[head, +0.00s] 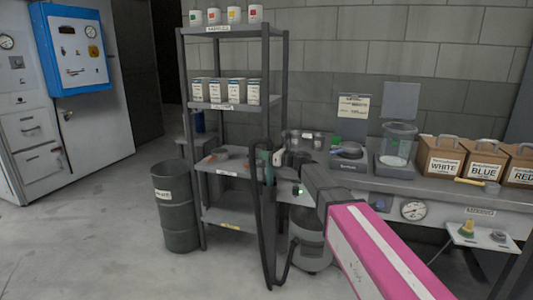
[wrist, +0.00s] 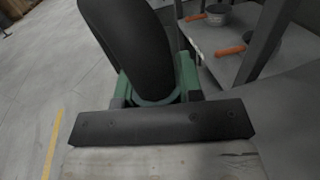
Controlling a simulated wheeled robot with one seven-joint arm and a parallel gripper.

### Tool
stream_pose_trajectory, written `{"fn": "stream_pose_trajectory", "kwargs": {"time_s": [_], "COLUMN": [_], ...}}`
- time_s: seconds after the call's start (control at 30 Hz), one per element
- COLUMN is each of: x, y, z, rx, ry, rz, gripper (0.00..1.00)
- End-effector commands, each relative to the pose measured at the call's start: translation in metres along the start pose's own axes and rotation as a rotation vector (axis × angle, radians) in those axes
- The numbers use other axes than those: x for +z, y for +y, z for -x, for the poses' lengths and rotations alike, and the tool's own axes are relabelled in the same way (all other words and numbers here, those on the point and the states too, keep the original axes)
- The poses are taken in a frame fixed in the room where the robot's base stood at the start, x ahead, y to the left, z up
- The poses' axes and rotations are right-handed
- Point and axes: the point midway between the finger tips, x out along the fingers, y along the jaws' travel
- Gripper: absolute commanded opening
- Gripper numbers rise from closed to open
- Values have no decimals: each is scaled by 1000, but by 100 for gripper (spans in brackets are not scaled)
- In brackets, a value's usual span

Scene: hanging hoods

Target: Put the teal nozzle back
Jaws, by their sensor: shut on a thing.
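The teal nozzle (head: 268,167) is beside the right front post of the grey shelf rack in the head view, partly hidden. A black hose hangs from it in a long loop. My gripper (head: 279,158) is shut on the nozzle at the end of my outstretched arm. In the wrist view the nozzle shows as green parts (wrist: 188,75) on both sides of a thick black tube (wrist: 130,45), just beyond the dark bar of my gripper (wrist: 156,97). The fingertips are mostly hidden there. No holder for the nozzle can be made out clearly.
The shelf rack (head: 226,107) stands close left of my gripper, with orange-handled pans (wrist: 217,14) on one shelf. A grey drum (head: 175,215) stands left of it. A bench (head: 425,192) with a glass jar and labelled boxes runs right. The floor at left is clear.

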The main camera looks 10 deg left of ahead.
Motion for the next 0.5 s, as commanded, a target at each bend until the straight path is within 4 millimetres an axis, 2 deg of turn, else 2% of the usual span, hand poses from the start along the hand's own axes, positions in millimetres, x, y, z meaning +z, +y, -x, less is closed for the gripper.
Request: {"fn": "stream_pose_trajectory", "kwargs": {"time_s": [0.17,0.2,0.3,0.5], "x": [-5,-5,-5,-5], "y": [0,0,0,0], "z": [0,0,0,0], "rx": [0,0,0,0], "ry": [0,-1,-1,0], "rz": [-1,-1,-1,0], "gripper": [6,37,64,64]}}
